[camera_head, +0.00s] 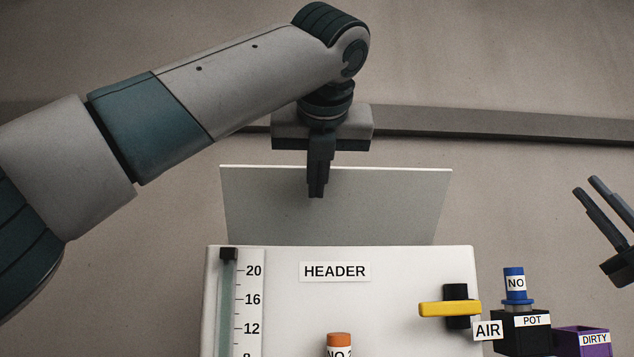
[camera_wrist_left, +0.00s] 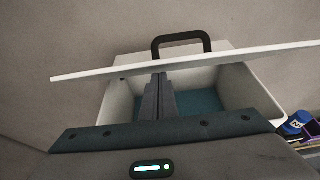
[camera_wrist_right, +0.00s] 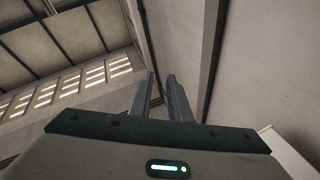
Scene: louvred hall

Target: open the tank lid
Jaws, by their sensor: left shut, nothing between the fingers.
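The white tank (camera_head: 390,290) with the HEADER label stands at the bottom centre of the head view. Its lid (camera_head: 390,205) is raised as a grey-white panel behind the tank top. In the left wrist view the lid (camera_wrist_left: 260,57) shows nearly edge-on, across the open tank with its teal inside (camera_wrist_left: 200,104). A dark handle (camera_wrist_left: 182,38) shows beyond the lid's edge. My left gripper (camera_head: 317,195) is shut and empty, pointing down in front of the lid; I cannot tell if it touches. My right gripper (camera_head: 582,184) is open and empty at the far right.
On the tank front are a level gauge (camera_head: 228,300), a yellow valve handle (camera_head: 450,308) marked AIR and an orange-capped item (camera_head: 339,340). A blue-topped item (camera_head: 515,282), a black POT box (camera_head: 520,336) and a purple DIRTY box (camera_head: 582,342) stand right of it.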

